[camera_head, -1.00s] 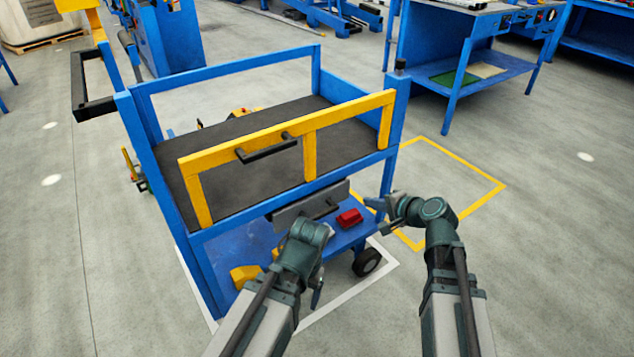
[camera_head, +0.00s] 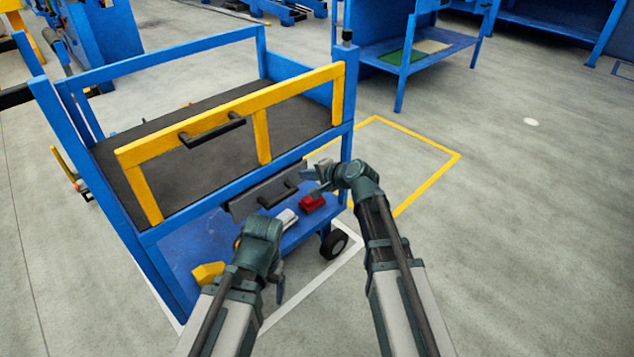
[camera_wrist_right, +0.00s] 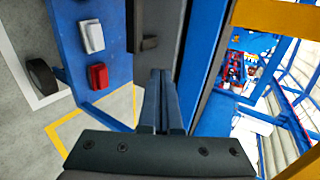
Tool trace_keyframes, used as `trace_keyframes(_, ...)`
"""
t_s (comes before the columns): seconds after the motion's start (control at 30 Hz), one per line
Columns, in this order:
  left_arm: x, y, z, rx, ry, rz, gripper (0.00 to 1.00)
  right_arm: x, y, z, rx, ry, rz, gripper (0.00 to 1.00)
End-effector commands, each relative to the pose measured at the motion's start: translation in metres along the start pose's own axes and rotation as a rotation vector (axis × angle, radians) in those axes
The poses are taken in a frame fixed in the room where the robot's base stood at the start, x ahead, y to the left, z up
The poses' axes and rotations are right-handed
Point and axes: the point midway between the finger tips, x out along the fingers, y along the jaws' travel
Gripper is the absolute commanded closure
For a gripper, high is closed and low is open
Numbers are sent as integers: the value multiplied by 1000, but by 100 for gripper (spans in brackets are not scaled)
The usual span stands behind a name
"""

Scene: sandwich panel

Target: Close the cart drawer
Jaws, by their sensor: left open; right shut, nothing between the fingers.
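The cart (camera_head: 142,232) is blue, with a dark top tray and a lower shelf. The grey drawer front (camera_head: 240,207) with a black handle (camera_head: 278,195) sits below the top tray. How far the drawer stands out is hard to tell. My right gripper (camera_head: 312,180) is shut and empty, just right of the drawer front. In the right wrist view its fingers (camera_wrist_right: 160,100) point along the grey drawer front (camera_wrist_right: 172,40), with the handle (camera_wrist_right: 149,43) beyond them; contact cannot be told. My left gripper (camera_head: 279,288) is open, low in front of the cart, apart from the drawer.
A yellow frame (camera_head: 262,135) with its own black handle stands along the tray's front. A red box (camera_head: 311,203), a white item (camera_head: 286,219) and a yellow piece (camera_head: 207,273) are on the lower shelf. A wheel (camera_head: 334,244) stands out at the right. Floor to the right is clear.

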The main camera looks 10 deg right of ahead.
Motion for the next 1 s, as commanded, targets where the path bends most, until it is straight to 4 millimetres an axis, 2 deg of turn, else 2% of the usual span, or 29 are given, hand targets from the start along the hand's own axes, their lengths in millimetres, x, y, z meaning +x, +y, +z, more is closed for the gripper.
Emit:
trace_keyframes(0.03,-2,0,0,0,0,0,20,7,-6,-1,-1,-1,0,100)
trace_keyframes(0.2,-2,0,0,0,0,0,20,18,-12,0,0,0,-1,100)
trace_keyframes(0.67,-2,0,0,0,0,0,20,21,-14,0,0,0,0,100)
trace_keyframes(0.87,-2,0,0,0,0,0,20,40,-25,0,-1,-1,0,100)
trace_keyframes(1.0,-1,0,0,0,0,0,20,40,-25,0,-1,0,-2,100)
